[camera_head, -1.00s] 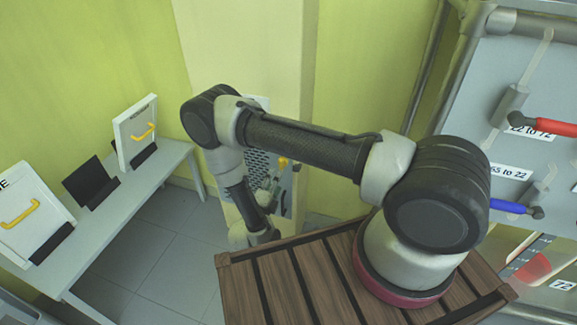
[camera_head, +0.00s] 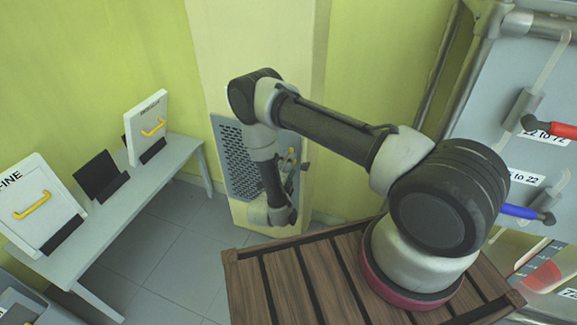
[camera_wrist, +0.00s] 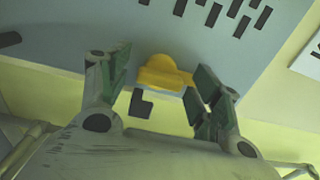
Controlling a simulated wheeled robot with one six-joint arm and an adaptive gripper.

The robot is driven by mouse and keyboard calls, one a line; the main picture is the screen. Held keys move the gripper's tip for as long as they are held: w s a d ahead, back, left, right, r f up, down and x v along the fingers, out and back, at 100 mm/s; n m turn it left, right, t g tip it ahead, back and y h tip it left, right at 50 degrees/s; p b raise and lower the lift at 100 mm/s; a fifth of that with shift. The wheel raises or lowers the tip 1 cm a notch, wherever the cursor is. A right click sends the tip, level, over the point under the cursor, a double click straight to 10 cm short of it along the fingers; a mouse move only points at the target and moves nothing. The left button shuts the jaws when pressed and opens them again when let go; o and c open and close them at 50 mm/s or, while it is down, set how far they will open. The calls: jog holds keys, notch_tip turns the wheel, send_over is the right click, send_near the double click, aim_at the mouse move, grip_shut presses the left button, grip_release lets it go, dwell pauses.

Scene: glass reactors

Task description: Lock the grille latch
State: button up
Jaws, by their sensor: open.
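The grille (camera_head: 237,160) is a blue-grey panel with dark slots, low on the pale yellow pillar. Its yellow latch (camera_wrist: 160,73) shows in the wrist view between my fingers, and as a small yellow spot in the head view (camera_head: 291,152). My gripper (camera_wrist: 163,68) is open, with one finger on each side of the latch. A gap shows on the left; I cannot tell whether the right finger touches it. My arm partly covers the grille in the head view.
A grey bench (camera_head: 100,235) with white yellow-handled panels stands at the left wall. A wooden slatted top (camera_head: 330,275) lies under my arm. A panel with red and blue handles (camera_head: 515,150) is at the right. Tiled floor between bench and pillar is clear.

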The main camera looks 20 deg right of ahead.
jog(key=c, duration=1)
jog(key=shift+c, duration=0.2)
jog(key=shift+m, duration=3.7)
jog(key=o, duration=1)
jog(key=shift+o, duration=0.2)
